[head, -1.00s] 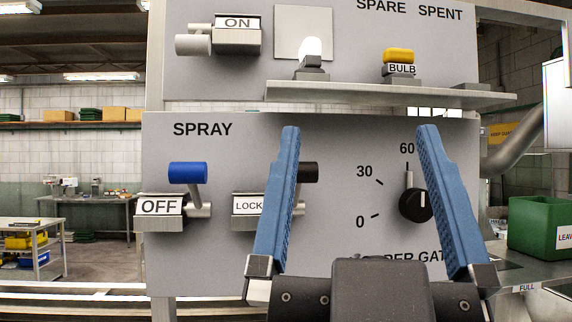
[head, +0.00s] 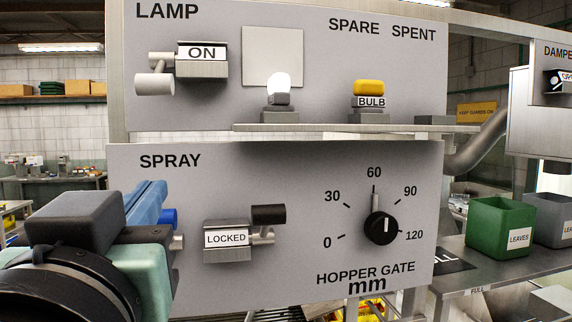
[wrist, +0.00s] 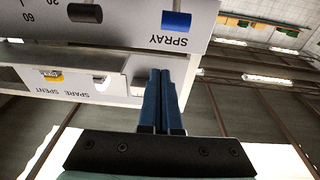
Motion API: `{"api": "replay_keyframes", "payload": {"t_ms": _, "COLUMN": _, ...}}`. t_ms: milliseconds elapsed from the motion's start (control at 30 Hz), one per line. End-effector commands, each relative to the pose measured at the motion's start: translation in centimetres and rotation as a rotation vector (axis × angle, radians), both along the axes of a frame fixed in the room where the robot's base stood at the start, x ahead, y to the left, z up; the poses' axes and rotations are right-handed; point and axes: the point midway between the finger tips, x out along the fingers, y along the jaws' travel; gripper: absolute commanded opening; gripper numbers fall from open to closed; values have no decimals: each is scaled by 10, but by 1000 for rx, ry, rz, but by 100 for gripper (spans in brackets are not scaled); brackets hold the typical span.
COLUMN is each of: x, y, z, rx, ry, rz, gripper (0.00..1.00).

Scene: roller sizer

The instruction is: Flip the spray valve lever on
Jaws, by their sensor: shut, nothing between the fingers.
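The spray lever's blue knob (head: 169,218) is mostly hidden behind my gripper in the head view, below the SPRAY lettering. Its valve body and state label are hidden there. In the wrist view, which is upside down, the blue knob (wrist: 177,20) shows near the top, beside the SPRAY lettering. My gripper (head: 155,187) is at the left of the panel, its blue fingers together and empty. In the wrist view the shut fingertips (wrist: 160,72) point toward the panel, short of the knob in the picture; I cannot tell the exact gap.
A black-handled lever (head: 268,214) labelled LOCKED sits right of the spray lever. The hopper gate dial (head: 380,228) is further right. A shelf (head: 340,129) with a bulb and holders juts out above. The LAMP lever (head: 155,84) reads ON. Green bin (head: 500,228) stands at right.

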Motion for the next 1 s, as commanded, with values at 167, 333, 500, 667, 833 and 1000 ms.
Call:
{"api": "replay_keyframes", "payload": {"t_ms": 167, "x": -5, "y": 13, "z": 1, "rx": -13, "ry": 62, "rz": 27, "gripper": 0}}
{"api": "replay_keyframes", "payload": {"t_ms": 333, "x": -5, "y": 14, "z": -1, "rx": -14, "ry": 69, "rz": 30, "gripper": 0}}
{"api": "replay_keyframes", "payload": {"t_ms": 500, "x": -5, "y": 14, "z": -1, "rx": -15, "ry": 69, "rz": 29, "gripper": 0}}
{"api": "replay_keyframes", "payload": {"t_ms": 667, "x": 5, "y": 17, "z": 2, "rx": -16, "ry": 70, "rz": 28, "gripper": 0}}
{"api": "replay_keyframes", "payload": {"t_ms": 833, "x": 32, "y": 24, "z": 6, "rx": -17, "ry": 73, "rz": 27, "gripper": 0}}
{"api": "replay_keyframes", "payload": {"t_ms": 1000, "x": 68, "y": 35, "z": 10, "rx": -17, "ry": 74, "rz": 29, "gripper": 0}}
